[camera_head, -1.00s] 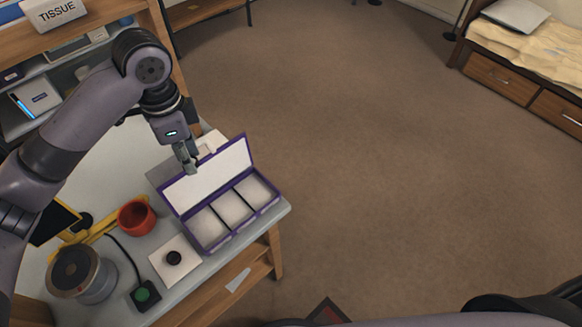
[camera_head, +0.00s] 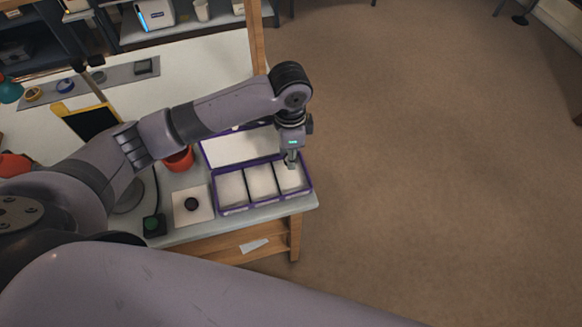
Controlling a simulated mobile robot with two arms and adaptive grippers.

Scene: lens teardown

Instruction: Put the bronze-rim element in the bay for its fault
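A purple case (camera_head: 264,207) with three pale bays lies on the table, its lid standing open behind. My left gripper (camera_head: 290,163) points down over the rightmost bay (camera_head: 291,180), near its back edge. A small dark shape shows at the fingertips; I cannot tell whether it is a held element or the fingers. A ring with a yellow-brown rim (camera_head: 33,94) lies on a grey strip at the far left, near a blue-rimmed ring (camera_head: 66,86) and a grey one (camera_head: 99,76). I cannot tell which element is bronze-rimmed. My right gripper is out of view.
A white pad (camera_head: 207,215) with a black disc (camera_head: 192,204) lies left of the case. A box with a green button (camera_head: 154,225) and a red cup (camera_head: 180,160) stand nearby. The table's front edge (camera_head: 270,213) is close to the case. Open floor lies right.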

